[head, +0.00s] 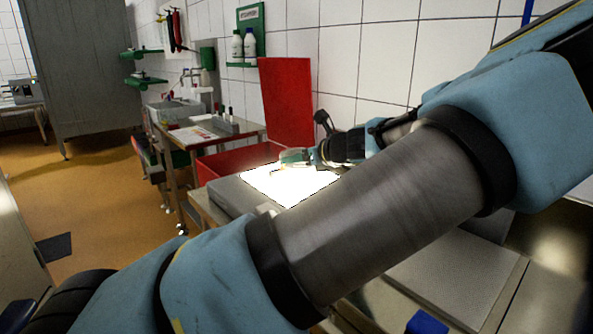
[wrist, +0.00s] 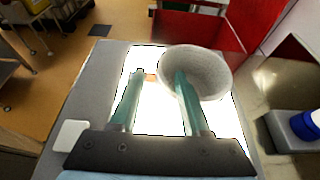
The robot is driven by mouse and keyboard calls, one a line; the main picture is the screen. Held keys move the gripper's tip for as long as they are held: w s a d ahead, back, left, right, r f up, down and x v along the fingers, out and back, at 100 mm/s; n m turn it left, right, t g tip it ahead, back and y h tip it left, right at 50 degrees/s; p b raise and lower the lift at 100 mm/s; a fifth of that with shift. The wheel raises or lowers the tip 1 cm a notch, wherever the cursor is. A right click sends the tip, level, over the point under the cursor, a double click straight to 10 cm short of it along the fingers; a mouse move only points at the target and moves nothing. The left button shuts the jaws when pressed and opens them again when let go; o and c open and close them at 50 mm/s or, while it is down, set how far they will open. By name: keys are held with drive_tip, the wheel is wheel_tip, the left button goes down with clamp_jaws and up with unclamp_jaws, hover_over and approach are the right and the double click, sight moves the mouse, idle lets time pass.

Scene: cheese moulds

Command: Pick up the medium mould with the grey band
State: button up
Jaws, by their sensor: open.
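In the wrist view a round, pale grey, bowl-like mould (wrist: 212,72) is over the bright white panel (wrist: 150,118). No separate grey band can be made out, and its size class cannot be told. My gripper (wrist: 159,73) is open, with two teal fingers. The right finger overlaps the left part of the mould; whether it touches cannot be told. The left finger is apart from it, over the panel. A small orange patch shows between the fingertips. In the head view my gripper (head: 292,158) is small above the glowing panel (head: 285,187), and the mould cannot be made out.
The panel is set in a grey box (head: 228,191). A red bin (head: 240,158) and an upright red board (head: 287,103) stand behind. A blue-capped object (wrist: 305,124) is at the right in the wrist view. A white square (wrist: 71,135) lies left of the panel.

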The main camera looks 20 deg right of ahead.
drive_tip(key=x, duration=0.5)
drive_tip(key=shift+w+f+p, duration=0.1)
drive_tip(key=shift+w+p, duration=0.05)
drive_tip(key=shift+p, duration=0.2)
drive_tip(key=shift+a, duration=0.1)
clamp_jaws()
